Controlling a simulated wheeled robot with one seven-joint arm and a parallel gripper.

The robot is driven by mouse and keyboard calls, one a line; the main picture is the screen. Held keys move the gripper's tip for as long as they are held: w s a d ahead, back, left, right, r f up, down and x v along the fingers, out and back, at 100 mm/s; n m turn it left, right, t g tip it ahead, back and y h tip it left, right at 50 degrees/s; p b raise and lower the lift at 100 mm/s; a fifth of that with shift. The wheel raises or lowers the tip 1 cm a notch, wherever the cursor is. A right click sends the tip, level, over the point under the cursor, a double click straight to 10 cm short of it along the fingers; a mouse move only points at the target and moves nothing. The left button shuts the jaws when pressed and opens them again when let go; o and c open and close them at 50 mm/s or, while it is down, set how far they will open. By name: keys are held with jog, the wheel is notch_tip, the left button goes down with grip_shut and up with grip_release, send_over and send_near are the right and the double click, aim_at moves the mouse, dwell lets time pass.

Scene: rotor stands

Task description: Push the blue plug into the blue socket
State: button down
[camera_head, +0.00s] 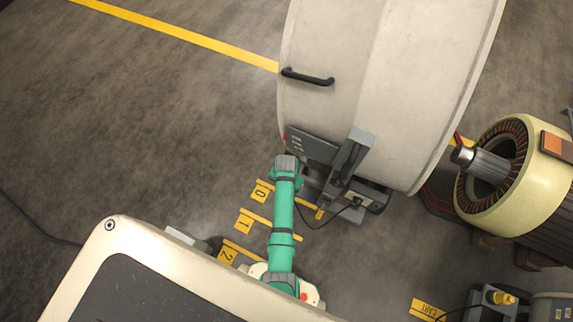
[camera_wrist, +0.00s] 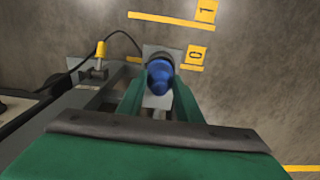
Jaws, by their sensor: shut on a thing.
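The blue plug (camera_wrist: 160,76) is between the green fingers of my gripper (camera_wrist: 158,98) in the wrist view. The fingers are shut on it. A dark ring and a pale grey plate (camera_wrist: 150,50) show just beyond the plug; I cannot tell whether the plug touches them. No blue socket can be made out in either view. In the head view my green arm reaches up to the grey equipment at the foot of the large pale housing (camera_head: 375,90), and the gripper and plug are hidden there.
A yellow connector (camera_wrist: 100,49) with a black cable stands on grey equipment at the left of the wrist view. Yellow floor marks numbered 0 (camera_head: 261,191), 1 (camera_head: 243,221) and 2 (camera_head: 227,256) lie by my arm. A copper-wound motor (camera_head: 512,185) stands at right. Open floor lies left.

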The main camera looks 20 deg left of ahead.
jog(key=shift+w+a+r, duration=0.1)
jog(key=shift+w+r, duration=0.05)
jog(key=shift+r, duration=3.1)
